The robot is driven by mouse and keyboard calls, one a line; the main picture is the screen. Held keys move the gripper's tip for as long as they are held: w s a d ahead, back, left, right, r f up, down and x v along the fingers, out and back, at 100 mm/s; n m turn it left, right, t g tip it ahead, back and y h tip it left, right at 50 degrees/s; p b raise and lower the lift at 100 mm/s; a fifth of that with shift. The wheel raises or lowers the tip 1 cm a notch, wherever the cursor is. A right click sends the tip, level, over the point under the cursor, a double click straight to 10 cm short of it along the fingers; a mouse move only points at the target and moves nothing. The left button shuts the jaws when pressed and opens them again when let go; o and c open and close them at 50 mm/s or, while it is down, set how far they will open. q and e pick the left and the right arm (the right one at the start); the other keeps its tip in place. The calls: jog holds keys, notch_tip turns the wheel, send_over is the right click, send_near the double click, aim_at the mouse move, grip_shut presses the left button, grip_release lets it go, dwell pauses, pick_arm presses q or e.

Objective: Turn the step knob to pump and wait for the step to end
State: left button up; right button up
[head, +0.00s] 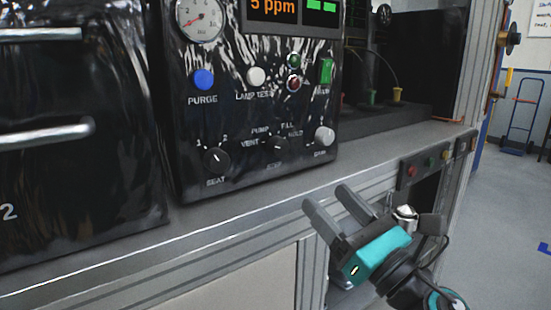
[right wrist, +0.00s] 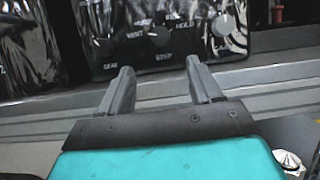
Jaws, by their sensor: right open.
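The step knob (head: 277,144) is a dark round knob low on the black control panel (head: 230,120). Labels VENT, PUMP, FILL and HOLD stand around it, and its white mark seems to point left toward VENT. The knob also shows in the right wrist view (right wrist: 160,37), beyond the fingertips. My right gripper (head: 328,202) is teal with grey fingers. It is open and empty, below and to the right of the knob, apart from the panel. The right wrist view shows its two parted fingers (right wrist: 158,77). My left gripper is not in view.
The seat knob (head: 216,160) sits left of the step knob and a light grey knob (head: 324,136) right of it. Above are the blue purge button (head: 203,79), a lamp test button (head: 256,76), a green switch (head: 326,71), a gauge (head: 199,18) and a display reading 5 ppm (head: 273,7).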

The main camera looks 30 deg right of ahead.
aim_at(282, 151)
jog(key=x, duration=1)
jog(key=shift+w+r+p, duration=0.1)
jog(key=shift+w+p, duration=0.1)
jog(key=shift+p, duration=0.1)
jog(key=shift+x, duration=1.2)
jog(key=c, duration=1)
